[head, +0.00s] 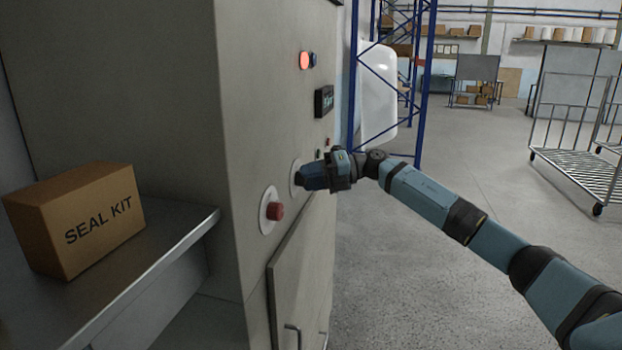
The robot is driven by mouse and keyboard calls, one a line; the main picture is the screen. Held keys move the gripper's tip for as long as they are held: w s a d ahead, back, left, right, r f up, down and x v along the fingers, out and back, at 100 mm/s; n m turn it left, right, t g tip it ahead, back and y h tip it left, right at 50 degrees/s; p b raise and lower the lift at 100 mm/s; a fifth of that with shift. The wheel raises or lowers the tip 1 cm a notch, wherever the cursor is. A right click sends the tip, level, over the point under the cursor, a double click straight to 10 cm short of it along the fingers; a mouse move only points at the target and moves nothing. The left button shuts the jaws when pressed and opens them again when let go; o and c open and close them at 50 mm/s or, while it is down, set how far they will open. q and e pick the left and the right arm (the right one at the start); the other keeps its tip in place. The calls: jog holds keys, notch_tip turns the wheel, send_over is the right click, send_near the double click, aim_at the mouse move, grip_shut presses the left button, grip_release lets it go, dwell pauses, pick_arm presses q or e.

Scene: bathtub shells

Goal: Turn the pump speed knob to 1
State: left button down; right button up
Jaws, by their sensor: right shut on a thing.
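The right gripper (312,177) reaches in from the right and is shut at a round pale dial plate (295,178) on the side of the grey cabinet (250,110). The knob in its jaws is hidden by the fingers, so its pointer and setting cannot be read. A second round plate with a red knob or button (275,211) sits lower and nearer on the same panel, apart from the gripper. I cannot read any label that tells which control is the pump speed knob. My left gripper is not in view.
Above are a lit red lamp (304,60) and a small dark display (324,101). A SEAL KIT box (105,221) stands on a metal shelf (150,262) at the left. Blue racking (424,80) and a wire cart (575,160) stand behind.

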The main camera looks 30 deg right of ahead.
dwell(0.5)
jog(key=o, duration=0.9)
jog(key=b+v, duration=0.1)
jog(key=v, duration=1.2)
jog(key=shift+s+d+r, duration=0.15)
jog(key=shift+s+d, duration=0.1)
jog(key=shift+d, duration=0.05)
